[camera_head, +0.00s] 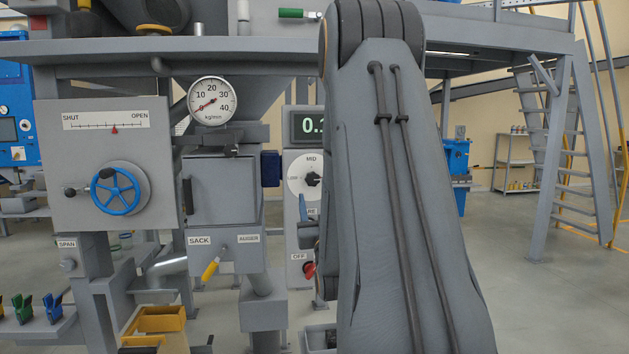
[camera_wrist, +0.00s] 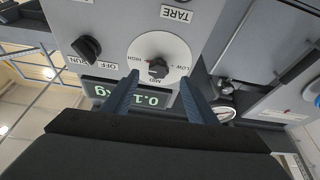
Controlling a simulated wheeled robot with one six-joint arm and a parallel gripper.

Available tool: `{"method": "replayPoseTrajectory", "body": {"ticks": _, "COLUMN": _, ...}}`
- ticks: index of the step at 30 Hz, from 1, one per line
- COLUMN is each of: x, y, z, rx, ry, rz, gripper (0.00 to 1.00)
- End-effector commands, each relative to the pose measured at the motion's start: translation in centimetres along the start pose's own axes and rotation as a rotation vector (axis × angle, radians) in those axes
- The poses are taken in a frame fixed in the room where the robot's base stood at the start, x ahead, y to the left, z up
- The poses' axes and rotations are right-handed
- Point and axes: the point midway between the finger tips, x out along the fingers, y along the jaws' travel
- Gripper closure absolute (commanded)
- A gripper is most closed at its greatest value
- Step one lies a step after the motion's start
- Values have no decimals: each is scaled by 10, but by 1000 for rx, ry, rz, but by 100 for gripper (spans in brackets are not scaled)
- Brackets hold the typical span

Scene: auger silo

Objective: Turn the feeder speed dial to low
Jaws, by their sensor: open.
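The feeder speed dial is a white disc (camera_head: 299,188) with a black knob (camera_head: 313,180); LOW is at its left and MID at its top, and my arm covers its right side. The wrist view shows the dial upside down (camera_wrist: 174,47), with LOW, MID and HIGH marks and the black knob (camera_wrist: 158,69). I cannot tell clearly which mark the knob points to. My gripper (camera_wrist: 160,75) is open, its two blue fingers on either side of the knob in the picture. I cannot tell whether the tips reach around it. No contact shows.
A lit display (camera_wrist: 130,98) sits beside the dial. A black OFF/RUN switch (camera_wrist: 87,48) and a TARE label (camera_wrist: 176,15) are near it. Left of the panel are a round gauge (camera_head: 212,101), a blue handwheel (camera_head: 116,189) and a yellow-handled lever (camera_head: 211,268).

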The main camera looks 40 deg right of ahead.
Motion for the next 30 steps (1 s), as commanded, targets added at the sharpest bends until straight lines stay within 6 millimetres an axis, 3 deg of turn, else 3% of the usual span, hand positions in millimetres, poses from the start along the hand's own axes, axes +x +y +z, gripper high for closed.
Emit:
{"method": "replayPoseTrajectory", "body": {"ticks": 18, "x": 72, "y": 2, "z": -6, "rx": -2, "ry": 17, "rz": 2, "gripper": 47}}
{"method": "replayPoseTrajectory", "body": {"ticks": 29, "x": 78, "y": 2, "z": -4, "rx": -1, "ry": 16, "rz": 3, "gripper": 47}}
{"method": "replayPoseTrajectory", "body": {"ticks": 30, "x": 78, "y": 2, "z": -5, "rx": -1, "ry": 16, "rz": 3, "gripper": 54}}
